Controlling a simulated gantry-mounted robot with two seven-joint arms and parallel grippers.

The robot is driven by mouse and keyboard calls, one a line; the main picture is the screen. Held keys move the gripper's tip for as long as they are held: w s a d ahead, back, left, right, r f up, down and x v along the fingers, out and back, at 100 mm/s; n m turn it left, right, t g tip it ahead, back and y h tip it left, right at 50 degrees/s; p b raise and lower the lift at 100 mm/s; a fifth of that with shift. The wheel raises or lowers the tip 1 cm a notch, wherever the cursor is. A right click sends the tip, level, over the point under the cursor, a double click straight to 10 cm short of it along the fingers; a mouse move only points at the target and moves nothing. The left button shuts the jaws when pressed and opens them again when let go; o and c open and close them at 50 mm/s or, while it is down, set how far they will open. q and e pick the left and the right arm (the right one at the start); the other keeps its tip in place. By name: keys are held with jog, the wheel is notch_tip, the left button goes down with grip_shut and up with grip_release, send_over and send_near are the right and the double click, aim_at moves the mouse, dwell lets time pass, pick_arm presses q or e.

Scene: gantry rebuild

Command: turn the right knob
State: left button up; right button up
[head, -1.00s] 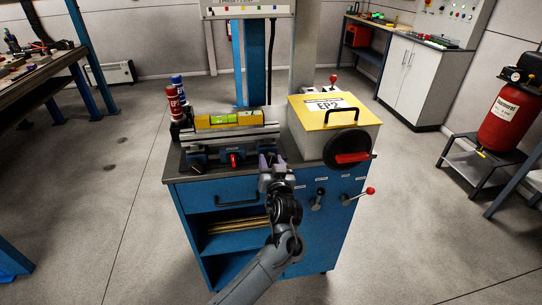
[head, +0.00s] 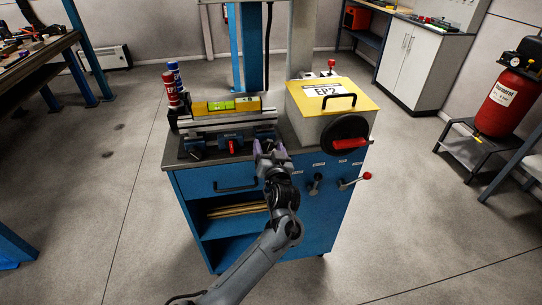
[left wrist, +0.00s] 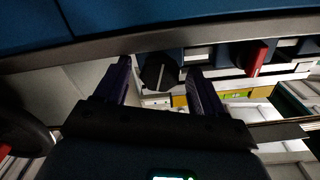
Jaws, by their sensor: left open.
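The right knob, a black knob with a pale pointer line (left wrist: 160,72), shows in the left wrist view between my left gripper's two purple fingers. The fingers stand apart on either side of it; I cannot tell whether they touch it. In the head view my left gripper (head: 267,150) is open at the right end of the long device on the blue cabinet (head: 222,183), and it hides that knob. A red knob (head: 232,147) sits to the left on the same front, and also shows in the left wrist view (left wrist: 257,57). My right gripper is not in view.
A yellow-lidded box (head: 308,126) with a black and red handwheel (head: 347,134) stands just right of my gripper. Levers (head: 355,181) stick out below it. A yellow level (head: 228,105) lies on top of the device. Spray cans (head: 171,85) stand at the back left.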

pick_arm(q)
jog(key=shift+s+d+p, duration=0.15)
jog(key=shift+s+p, duration=0.25)
jog(key=shift+s, duration=0.2)
jog(key=s+d+p, duration=0.1)
jog(key=s+p, duration=0.2)
jog(key=s, duration=0.6)
jog(key=shift+s+d, duration=0.2)
jog(key=shift+d, duration=0.1)
